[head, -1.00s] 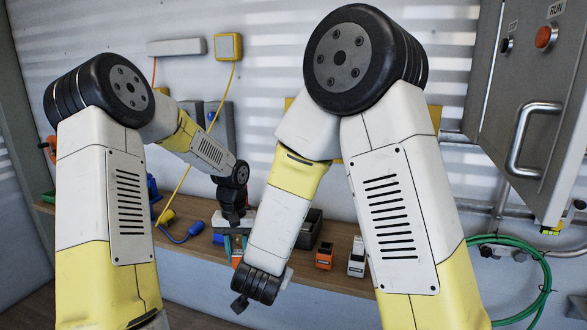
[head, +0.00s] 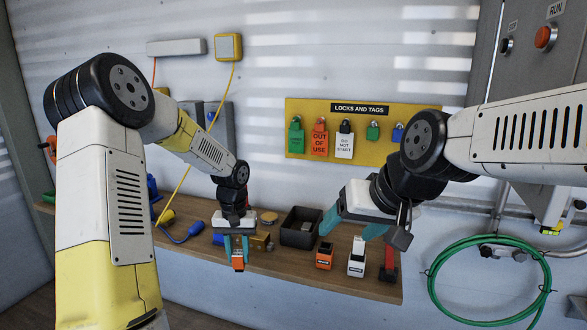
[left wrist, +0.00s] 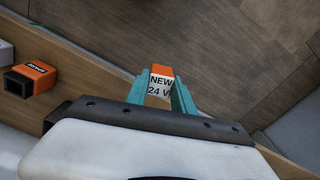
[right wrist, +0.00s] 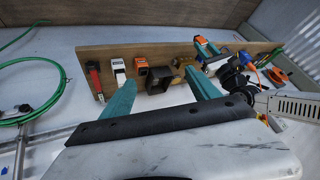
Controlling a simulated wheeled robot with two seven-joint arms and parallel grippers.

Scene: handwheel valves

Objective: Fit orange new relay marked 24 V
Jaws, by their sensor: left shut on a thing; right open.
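The orange relay (left wrist: 161,83) is in my left gripper; its white label reads NEW 24 V in the left wrist view. My left gripper (head: 237,258) is shut on it, holding it near the shelf's front edge, and it hangs downward in the head view. My right gripper (head: 346,228) is open and empty, its teal fingers pointing left over the shelf. In the right wrist view its open fingers (right wrist: 165,95) have nothing between them. Another orange relay (head: 325,255) and a white one (head: 357,258) stand on the shelf. No socket can be made out clearly.
The wooden shelf (head: 290,268) also bears a black bin (head: 300,227), a red-handled item (head: 388,262) and a blue plug (head: 195,228). A yellow lock board (head: 295,108) hangs behind. A green hose (head: 432,290) and a grey cabinet (head: 500,75) are at right.

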